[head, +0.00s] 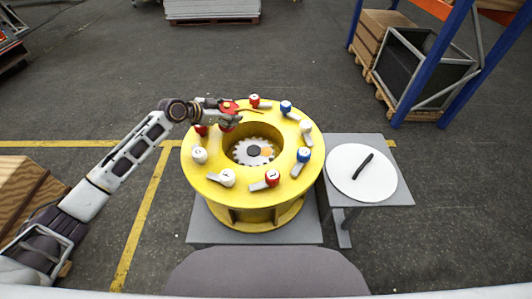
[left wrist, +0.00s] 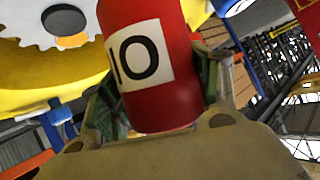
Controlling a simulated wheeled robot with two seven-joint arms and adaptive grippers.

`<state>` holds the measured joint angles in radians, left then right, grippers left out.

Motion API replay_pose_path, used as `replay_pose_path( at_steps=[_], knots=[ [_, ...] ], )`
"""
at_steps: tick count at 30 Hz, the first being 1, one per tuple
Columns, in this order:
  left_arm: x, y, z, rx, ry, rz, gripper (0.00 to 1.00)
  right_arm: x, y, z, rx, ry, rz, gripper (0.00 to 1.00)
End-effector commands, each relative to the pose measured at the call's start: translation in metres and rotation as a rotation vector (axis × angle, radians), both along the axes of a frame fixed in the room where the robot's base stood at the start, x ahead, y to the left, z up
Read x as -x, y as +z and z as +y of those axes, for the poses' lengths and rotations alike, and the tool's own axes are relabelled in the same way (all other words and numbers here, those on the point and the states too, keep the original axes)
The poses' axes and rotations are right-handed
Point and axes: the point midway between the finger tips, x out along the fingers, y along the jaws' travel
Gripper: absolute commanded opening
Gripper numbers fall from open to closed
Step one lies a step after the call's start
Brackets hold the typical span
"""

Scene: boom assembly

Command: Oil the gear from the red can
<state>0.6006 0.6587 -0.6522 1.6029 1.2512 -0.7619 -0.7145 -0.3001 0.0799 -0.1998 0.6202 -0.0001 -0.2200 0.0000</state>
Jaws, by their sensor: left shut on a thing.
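The red can (left wrist: 180,100) with a white label marked "IO" fills the middle of the left wrist view, between my left gripper's two fingers. In the head view the red can (head: 229,106) is at the gripper at the upper left of the yellow ring, and a thin spout points right. My left gripper (head: 232,116) is shut on this can. The white toothed gear (head: 252,152), with a dark hub and an orange spot, lies in the ring's centre, below and right of the can. The gear (left wrist: 35,25) is also partly visible in the left wrist view. My right gripper is out of view.
Several white, red and blue cans or knobs with grey tabs stand around the yellow ring (head: 310,170), including a red one (head: 272,178) in front and a blue one (head: 303,154) at right. A side table holds a white disc (head: 345,183) with a black stick (head: 363,166).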

Motion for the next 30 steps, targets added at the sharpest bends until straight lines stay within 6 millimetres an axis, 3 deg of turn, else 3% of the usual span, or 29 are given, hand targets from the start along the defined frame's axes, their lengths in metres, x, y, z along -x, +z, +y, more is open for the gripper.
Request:
replay_pose_path(
  at_steps=[14,30],
  knots=[
    [-0.001,0.026,-0.001,0.231,0.0,0.084,0.24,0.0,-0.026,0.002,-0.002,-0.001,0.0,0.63],
    [-0.001,0.032,-0.001,0.253,0.0,0.092,0.24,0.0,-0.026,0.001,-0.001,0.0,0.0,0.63]
  ],
)
